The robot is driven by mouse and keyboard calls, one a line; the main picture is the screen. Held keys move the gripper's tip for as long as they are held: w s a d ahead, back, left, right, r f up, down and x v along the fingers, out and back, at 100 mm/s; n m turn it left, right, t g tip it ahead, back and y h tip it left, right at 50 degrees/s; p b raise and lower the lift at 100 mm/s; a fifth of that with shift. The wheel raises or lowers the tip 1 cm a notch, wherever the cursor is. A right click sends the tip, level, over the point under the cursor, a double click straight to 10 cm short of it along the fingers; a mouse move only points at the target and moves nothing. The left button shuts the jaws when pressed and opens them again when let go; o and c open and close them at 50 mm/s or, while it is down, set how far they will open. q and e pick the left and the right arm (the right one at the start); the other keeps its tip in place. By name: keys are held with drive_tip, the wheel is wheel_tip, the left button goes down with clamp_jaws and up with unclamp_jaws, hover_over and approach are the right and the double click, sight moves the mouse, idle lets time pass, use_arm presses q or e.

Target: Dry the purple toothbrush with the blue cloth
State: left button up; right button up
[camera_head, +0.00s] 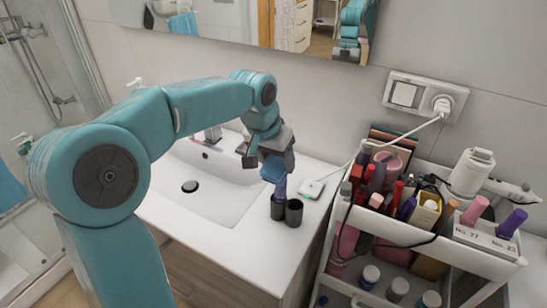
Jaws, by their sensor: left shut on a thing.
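My left gripper (273,162) is above the right part of the washbasin counter, pointing down. It is shut on a small blue piece that looks like the blue cloth (272,172); the jaws hide part of it. Just below it, a narrow purple-blue thing (281,188), perhaps the purple toothbrush, stands over a dark cup (278,208). I cannot tell whether the cloth touches it. A second dark cup (294,213) stands beside the first, to its right. My right gripper is not in view.
A white washbasin (215,190) lies left of the cups. A small white device (313,188) with a cable sits behind them. A cosmetics cart (430,240) crowded with bottles stands at the right. The front of the counter is clear.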

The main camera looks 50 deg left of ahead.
use_arm(q)
drive_tip(key=shift+w+d, duration=0.15)
drive_tip(key=shift+d, duration=0.35)
drive_tip(key=shift+s+a, duration=0.2)
drive_tip(key=shift+a, duration=0.4)
drive_tip(key=shift+s+a, duration=0.2)
drive_tip(key=shift+a, duration=0.3)
drive_tip(key=shift+w+d+f, duration=0.1)
drive_tip(key=shift+w+d, duration=0.1)
drive_tip(key=shift+d, duration=0.3)
drive_tip(key=shift+w+d, duration=0.2)
drive_tip(key=shift+d, duration=0.4)
wheel_tip(320, 180, up, 7)
drive_tip(key=p, duration=0.6)
drive_tip(key=shift+r, duration=0.2)
drive_tip(key=shift+f, duration=0.1)
